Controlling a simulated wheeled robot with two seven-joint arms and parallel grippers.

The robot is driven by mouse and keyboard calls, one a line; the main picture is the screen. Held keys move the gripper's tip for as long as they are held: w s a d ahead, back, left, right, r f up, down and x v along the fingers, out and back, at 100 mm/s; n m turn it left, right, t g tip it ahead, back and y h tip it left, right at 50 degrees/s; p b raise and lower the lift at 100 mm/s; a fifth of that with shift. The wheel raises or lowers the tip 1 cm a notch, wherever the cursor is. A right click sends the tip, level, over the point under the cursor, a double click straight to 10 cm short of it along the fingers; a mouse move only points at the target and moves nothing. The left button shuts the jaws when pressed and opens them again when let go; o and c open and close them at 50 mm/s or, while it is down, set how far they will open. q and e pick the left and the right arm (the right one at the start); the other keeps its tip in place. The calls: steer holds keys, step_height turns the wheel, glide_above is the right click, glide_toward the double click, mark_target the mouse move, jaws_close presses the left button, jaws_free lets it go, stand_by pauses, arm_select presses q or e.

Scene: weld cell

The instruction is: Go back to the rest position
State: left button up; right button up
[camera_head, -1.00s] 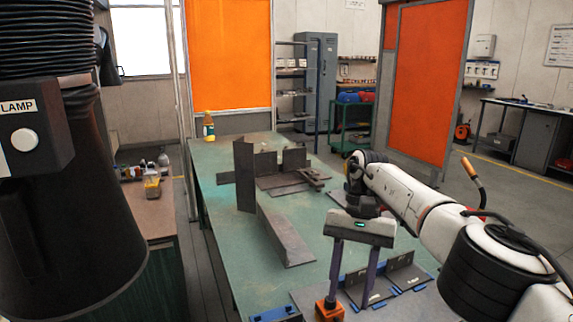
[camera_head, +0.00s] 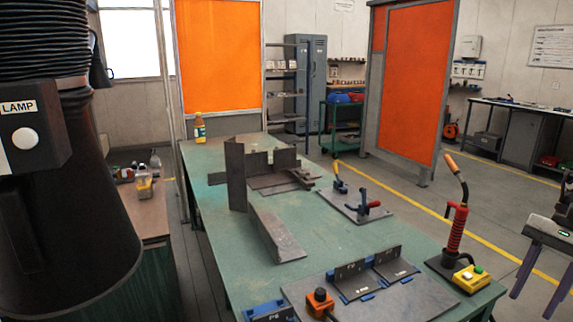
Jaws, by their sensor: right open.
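My right gripper (camera_head: 541,282) is at the right edge of the head view, off the table's right side. Its two dark fingers hang downward, spread apart, with nothing between them. The rest of the right arm is cut off by the picture's edge. My left gripper is not in view. The green worktable (camera_head: 215,262) runs through the middle of the view.
On the table are steel plates (camera_head: 272,235), a clamp plate (camera_head: 357,205), a fixture with upright plates (camera_head: 352,280), an orange button box (camera_head: 320,301), a red-handled torch (camera_head: 457,230) and a yellow box (camera_head: 470,279). A black lamp hood (camera_head: 70,230) blocks the left.

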steer(key=s+d+m+t, duration=0.1)
steer(key=s+d+m, duration=0.2)
steer(key=s+d, duration=0.75)
steer(key=w+a+f+m+t+y, duration=0.1)
steer(key=w+a+f+m+t, duration=0.1)
steer(key=w+a+f, duration=0.5)
steer(key=w+a+f+m+t+y, duration=0.1)
steer(key=w+a+f+m+t, duration=0.2)
steer(key=f, duration=0.5)
steer(key=w+a+f+m+t+y, duration=0.1)
steer(key=a+f+m+t, duration=0.1)
steer(key=a+f+m, duration=0.3)
steer(key=w+a+f+m+t+y, duration=0.1)
steer(key=w+a+f+m+t, duration=0.15)
steer(key=a+m, duration=0.35)
steer(key=s+a+f+m+h, duration=0.1)
steer(key=s+f+m+h, duration=0.25)
steer(key=s+m, duration=1)
steer(key=s+a+f+m+h, duration=0.1)
steer(key=s+f+m+h, duration=0.25)
steer(key=s+m, duration=0.95)
steer(key=w+a+f+m+y, duration=0.1)
steer(key=a+f+m, duration=0.1)
steer(key=a+m, duration=0.9)
steer(key=a, duration=1)
steer(key=shift+w+a+m+y, duration=0.15)
steer(key=shift+w+m+y, duration=0.1)
steer(key=shift+m+y, duration=0.1)
